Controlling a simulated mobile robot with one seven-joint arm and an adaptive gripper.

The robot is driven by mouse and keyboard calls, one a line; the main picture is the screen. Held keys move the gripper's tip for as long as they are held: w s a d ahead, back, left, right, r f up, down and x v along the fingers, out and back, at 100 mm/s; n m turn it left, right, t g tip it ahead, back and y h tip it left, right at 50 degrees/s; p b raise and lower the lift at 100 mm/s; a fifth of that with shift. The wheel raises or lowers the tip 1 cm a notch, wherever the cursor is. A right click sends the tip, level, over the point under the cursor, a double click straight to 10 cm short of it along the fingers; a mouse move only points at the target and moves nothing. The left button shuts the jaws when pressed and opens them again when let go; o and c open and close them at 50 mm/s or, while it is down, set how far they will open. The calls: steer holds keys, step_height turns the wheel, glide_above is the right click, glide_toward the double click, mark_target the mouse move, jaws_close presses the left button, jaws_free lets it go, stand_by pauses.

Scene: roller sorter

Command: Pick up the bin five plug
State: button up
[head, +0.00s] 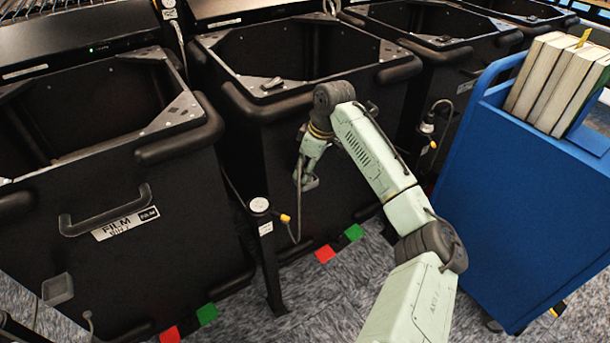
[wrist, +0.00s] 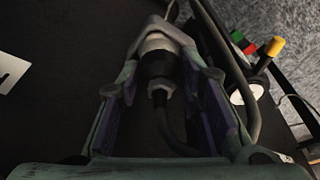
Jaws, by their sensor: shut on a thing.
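My gripper (head: 304,178) hangs low in front of the middle black bin (head: 318,108) in the head view. In the wrist view my gripper (wrist: 168,58) is shut on a plug (wrist: 158,66) with a dark body and a pale collar. The plug lies between the two fingers, and its dark cable (wrist: 178,132) bends back between them. In the head view the plug cannot be made out in the gripper. A dark cable (head: 298,205) hangs below the gripper there. My arm covers part of the bin's front, and no bin number can be read on it.
A post with a white round top (head: 259,205) and a yellow-tipped part (head: 285,218) stand left of my gripper. A black bin labelled FILM (head: 110,208) is at left. A blue cart (head: 510,190) with books (head: 560,85) is close on the right. Carpet is open below.

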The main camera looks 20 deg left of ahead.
jaws_close()
steer(key=shift+r, duration=0.15)
steer(key=shift+r+b, duration=0.3)
steer(key=shift+r, duration=0.3)
steer(key=shift+b+v, duration=0.35)
steer(key=shift+v, duration=0.65)
steer(key=s+d+r+b, duration=0.1)
steer(key=s+d+b, duration=0.1)
steer(key=s+d, duration=0.7)
steer(key=d, duration=0.3)
steer(key=shift+s+r, duration=0.35)
steer(key=shift+s, duration=0.05)
steer(key=shift+a, duration=0.1)
steer(key=shift+s+a+f+p, duration=0.15)
steer(key=shift+s+a+p, duration=0.55)
steer(key=shift+a, duration=2.65)
steer(key=shift+s+a+f+p, duration=0.15)
steer(key=shift+a+p, duration=1.1)
steer(key=shift+a, duration=2.1)
steer(key=shift+s+a+f+p, duration=0.15)
steer(key=shift+s+a+p, duration=0.55)
steer(key=shift+a, duration=2.65)
steer(key=shift+w+a+p, duration=0.15)
steer(key=shift+w+p, duration=0.1)
steer(key=shift+p, duration=0.05)
